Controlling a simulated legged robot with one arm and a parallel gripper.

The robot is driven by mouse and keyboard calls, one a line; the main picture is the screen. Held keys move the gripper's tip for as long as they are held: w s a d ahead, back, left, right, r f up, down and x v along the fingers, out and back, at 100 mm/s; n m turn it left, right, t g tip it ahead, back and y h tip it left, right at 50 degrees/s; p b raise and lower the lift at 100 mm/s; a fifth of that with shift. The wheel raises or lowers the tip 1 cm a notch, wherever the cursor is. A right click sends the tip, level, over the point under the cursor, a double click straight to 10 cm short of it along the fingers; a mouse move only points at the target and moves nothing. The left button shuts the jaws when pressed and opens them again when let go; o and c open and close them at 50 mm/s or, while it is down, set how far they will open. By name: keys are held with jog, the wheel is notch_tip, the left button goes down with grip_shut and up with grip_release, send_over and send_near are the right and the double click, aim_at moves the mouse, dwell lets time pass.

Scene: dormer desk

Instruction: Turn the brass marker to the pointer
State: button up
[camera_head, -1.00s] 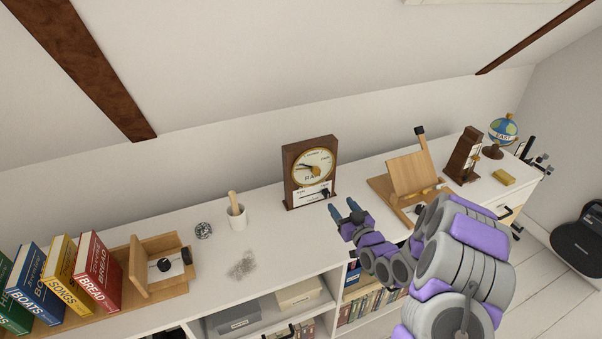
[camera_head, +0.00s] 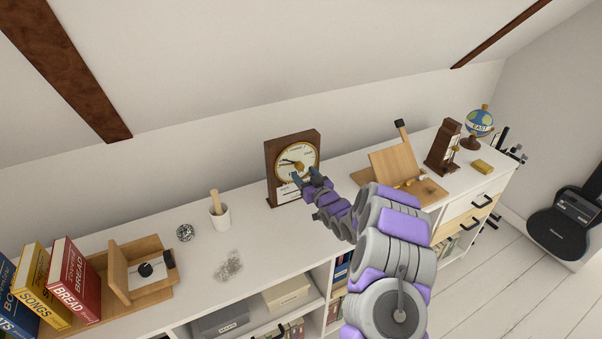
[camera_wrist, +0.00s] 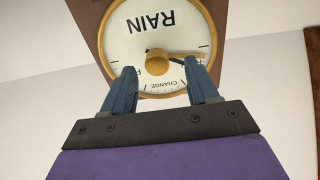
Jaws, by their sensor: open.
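A wooden barometer (camera_head: 270,160) with a cream dial stands upright at the back of the white desk. Its dial (camera_wrist: 125,45) is upside down in the wrist view, with "RAIN" and "CHANGE" readable. A round brass knob (camera_wrist: 155,62) sits at the dial's centre, and a dark pointer (camera_wrist: 186,55) reaches right from it; a brass edge shows along there, but I cannot clearly separate the brass marker from the pointer. My gripper (camera_head: 304,174) is open in front of the dial. In the wrist view its blue fingers (camera_wrist: 162,73) stand apart on either side of the knob, seemingly not touching it.
Right of the barometer are a wooden stand (camera_head: 395,170), an hourglass-like wooden piece (camera_head: 440,148) and a globe (camera_head: 479,123). A white cup (camera_head: 220,218), a patterned ball (camera_head: 184,232) and books (camera_head: 75,282) are to the left.

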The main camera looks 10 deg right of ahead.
aim_at(301, 169)
jog(key=shift+x, duration=1.05)
jog(key=shift+w+d+b, duration=0.3)
jog(key=shift+w, duration=0.35)
jog(key=shift+a, duration=0.4)
jog(key=shift+c, duration=1)
jog(key=shift+d, duration=0.15)
grip_shut()
